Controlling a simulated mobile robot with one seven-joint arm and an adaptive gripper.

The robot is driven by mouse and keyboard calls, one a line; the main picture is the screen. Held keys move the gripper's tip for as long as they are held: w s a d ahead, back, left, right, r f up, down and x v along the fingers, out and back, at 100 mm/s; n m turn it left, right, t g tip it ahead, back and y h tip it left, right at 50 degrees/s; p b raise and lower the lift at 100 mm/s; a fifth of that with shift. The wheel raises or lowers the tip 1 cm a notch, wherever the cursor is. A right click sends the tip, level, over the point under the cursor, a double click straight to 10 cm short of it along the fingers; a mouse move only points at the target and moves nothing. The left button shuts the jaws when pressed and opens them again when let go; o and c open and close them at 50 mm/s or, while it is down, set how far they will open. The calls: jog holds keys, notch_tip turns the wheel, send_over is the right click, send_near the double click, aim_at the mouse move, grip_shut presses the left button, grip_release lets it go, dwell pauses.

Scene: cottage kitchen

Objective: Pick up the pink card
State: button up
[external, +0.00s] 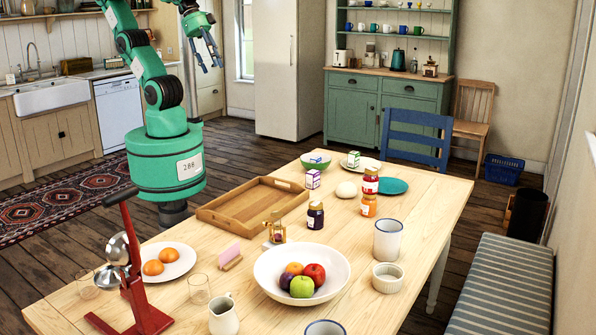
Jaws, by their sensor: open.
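The pink card (229,253) stands upright in a small wooden holder (232,264) on the table, left of the white fruit bowl. My gripper (208,69) is open and empty. It is raised in the air at the upper left, well away from the card and beyond the far side of the wooden tray. Nothing covers the front of the card in the external view.
A small brass item (276,231) stands close behind the card. The fruit bowl (335,283), a clear glass (199,289), a plate with oranges (190,259), a red stand (133,300) and a wooden tray (215,216) surround it. Jars stand farther right.

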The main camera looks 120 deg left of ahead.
jog(key=c, duration=0.3)
jog(key=w+d+f+n+g, duration=0.1)
jog(key=w+d+f+n, duration=0.15)
jog(key=w+d, duration=0.4)
jog(key=w+d+f+n+g, duration=0.1)
jog(key=w+d+f+n, duration=0.2)
jog(key=w, duration=0.6)
jog(key=w+d+f+n+g, duration=0.15)
jog(key=w+d+n, duration=0.25)
jog(key=w, duration=0.4)
jog(key=w+d+f+n, duration=0.3)
jog(key=d+f, duration=0.3)
jog(key=f, duration=0.3)
jog(key=w+d+f+n+g, duration=0.1)
jog(key=w+d+f+n, duration=0.2)
jog(key=d+f, duration=0.4)
jog(key=w+d+f+n+g+p, duration=0.1)
jog(key=w+d+f+n, duration=0.2)
jog(key=d+f, duration=0.4)
notch_tip(320, 180, down, 5)
jog(key=shift+w+d+f, duration=0.15)
jog(key=shift+w+f, duration=0.05)
jog(key=shift+w, duration=0.65)
